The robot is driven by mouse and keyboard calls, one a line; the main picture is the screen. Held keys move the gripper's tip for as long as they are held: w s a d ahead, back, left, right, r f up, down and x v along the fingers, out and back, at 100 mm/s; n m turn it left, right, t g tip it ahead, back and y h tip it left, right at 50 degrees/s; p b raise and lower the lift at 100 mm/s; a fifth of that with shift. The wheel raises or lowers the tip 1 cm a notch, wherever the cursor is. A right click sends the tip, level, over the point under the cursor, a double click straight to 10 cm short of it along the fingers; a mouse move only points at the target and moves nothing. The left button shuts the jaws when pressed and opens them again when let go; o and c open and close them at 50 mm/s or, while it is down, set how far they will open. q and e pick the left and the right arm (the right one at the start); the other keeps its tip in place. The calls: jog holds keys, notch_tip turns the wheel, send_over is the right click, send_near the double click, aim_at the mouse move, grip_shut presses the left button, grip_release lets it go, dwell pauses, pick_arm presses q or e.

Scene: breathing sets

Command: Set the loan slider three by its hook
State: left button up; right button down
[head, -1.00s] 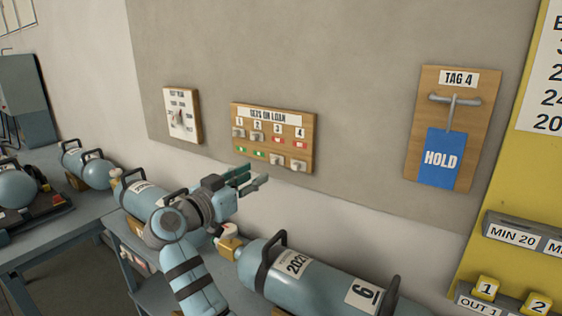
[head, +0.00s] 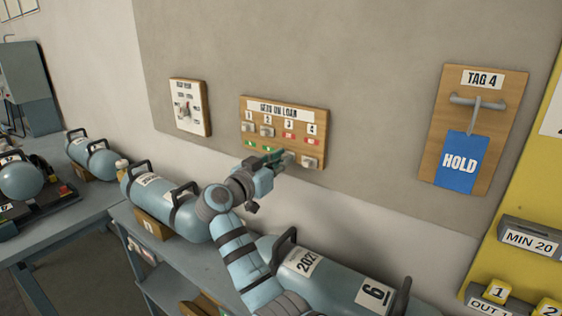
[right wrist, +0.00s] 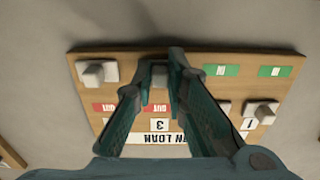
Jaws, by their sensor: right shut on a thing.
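The wooden "sets on loan" board (head: 322,140) hangs on the wall in the head view, with sliders numbered 1 to 4. Sliders 1 and 2 sit high with green labels below. Slider 3 (right wrist: 159,76) and slider 4 (head: 309,161) sit low with red "OUT" labels above. My right gripper (head: 281,156) reaches the board from the lower left and is shut on slider 3. The right wrist view is upside down; its fingers flank the grey knob of slider 3 and partly cover its red label. My left gripper is not in view.
A small dial board (head: 191,107) hangs to the left. A "TAG 4" board (head: 435,130) with a T-shaped hook and blue "HOLD" tag (head: 460,160) hangs to the right. The wall between the boards is clear.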

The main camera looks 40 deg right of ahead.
notch_tip(320, 180, up, 6)
jog(key=shift+f+p, duration=0.1)
jog(key=shift+p, duration=0.25)
jog(key=c, duration=1.8)
grip_release()
jog(key=shift+o, duration=1)
jog(key=shift+f, duration=0.1)
jog(key=shift+a, duration=0.35)
send_near(288, 136)
jog(key=v, duration=0.5)
jog(key=shift+s, duration=0.15)
